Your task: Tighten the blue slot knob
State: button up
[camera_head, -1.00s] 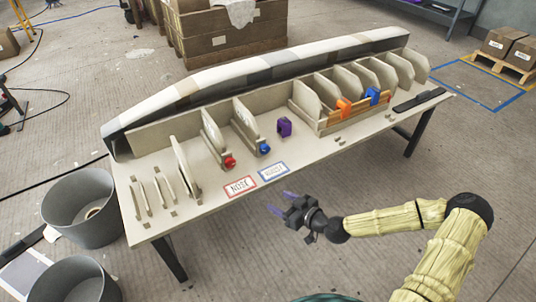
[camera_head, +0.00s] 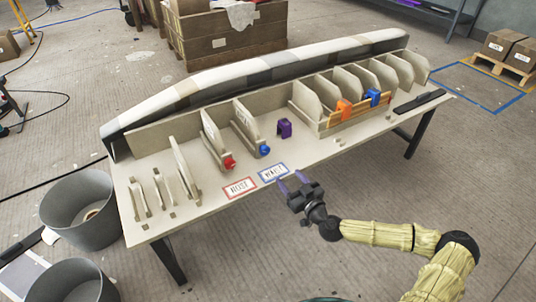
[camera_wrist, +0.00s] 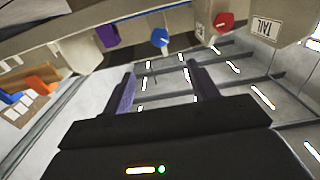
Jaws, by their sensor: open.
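The blue slot knob (camera_head: 264,150) sits at the front end of a slotted upright panel on the table. It also shows in the wrist view (camera_wrist: 159,38), ahead of the fingers near the top. A red knob (camera_head: 229,162) is on the neighbouring slot to its left; the wrist view shows it (camera_wrist: 223,21) right of the blue one. My gripper (camera_head: 291,181) is open and empty, with purple fingertips, at the table's front edge. It is apart from the blue knob, in front and to its right. In the wrist view the open fingers (camera_wrist: 162,82) have nothing between them.
A purple clip (camera_head: 284,128) stands right of the blue knob. Red-framed (camera_head: 239,188) and blue-framed (camera_head: 273,173) labels lie in front. A wooden rack (camera_head: 358,109) with orange and blue clips is further right. Grey bins (camera_head: 80,210) stand on the floor at left.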

aim_at(267, 151)
jog(key=b+x, duration=0.3)
jog(key=x, duration=1.1)
jog(key=shift+w+a+f, duration=0.1)
jog(key=shift+a, duration=0.05)
jog(key=shift+w+a, duration=0.2)
jog(key=shift+w, duration=0.15)
jog(key=c, duration=1)
jog(key=shift+m, duration=0.4)
jog(key=m+b, duration=0.1)
jog(key=m, duration=0.2)
jog(key=shift+d+m+b, duration=0.15)
jog(key=shift+m+b, duration=0.4)
jog(key=shift+m, duration=1.45)
